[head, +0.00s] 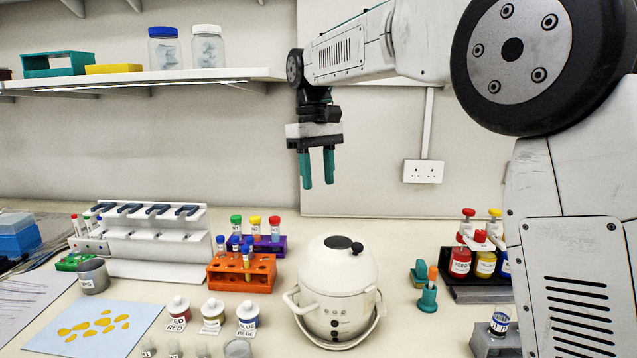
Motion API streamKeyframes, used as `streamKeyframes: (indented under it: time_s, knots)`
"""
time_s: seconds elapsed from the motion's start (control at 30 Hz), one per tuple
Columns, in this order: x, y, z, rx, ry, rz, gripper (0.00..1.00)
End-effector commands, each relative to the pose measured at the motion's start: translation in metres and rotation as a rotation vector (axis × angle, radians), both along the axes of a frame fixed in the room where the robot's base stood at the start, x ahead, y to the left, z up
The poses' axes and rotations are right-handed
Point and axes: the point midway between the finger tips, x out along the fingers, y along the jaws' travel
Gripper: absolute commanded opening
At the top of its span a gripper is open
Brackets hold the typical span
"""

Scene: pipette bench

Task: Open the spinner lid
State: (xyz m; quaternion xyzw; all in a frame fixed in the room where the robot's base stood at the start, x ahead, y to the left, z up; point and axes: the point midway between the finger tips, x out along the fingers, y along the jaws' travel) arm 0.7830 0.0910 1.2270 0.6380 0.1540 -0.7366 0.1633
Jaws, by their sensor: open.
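The spinner (338,297) is a round white pot-shaped machine with a handle loop at its left side, standing at the middle front of the bench in the head view. Its domed white lid (325,258) sits closed on top, with a black knob (344,243) towards the right of the lid's top. My gripper (318,186) hangs in the air above and behind the spinner, its two teal fingers pointing down. The fingers are apart with nothing between them. They touch nothing.
An orange rack (240,280) of tubes and small labelled pots (213,313) stand left of the spinner. A teal holder (427,299) and red- and yellow-capped bottles (460,262) stand to the right. A shelf (150,77) with jars is at upper left. The air above the spinner is free.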

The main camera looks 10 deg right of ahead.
Motion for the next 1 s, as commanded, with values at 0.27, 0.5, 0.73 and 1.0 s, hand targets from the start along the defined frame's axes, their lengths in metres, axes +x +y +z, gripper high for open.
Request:
streamKeyframes:
  time_s: [0.27,0.5,0.73,1.0]
  knots:
    - [0.007,0.003,0.045,0.000,0.000,0.001,0.43]
    - [0.008,0.003,0.057,0.000,0.002,0.001,0.43]
    - [0.008,0.003,0.057,-0.001,0.000,-0.004,0.43]
    - [-0.009,-0.003,0.006,-0.008,-0.004,-0.079,0.43]
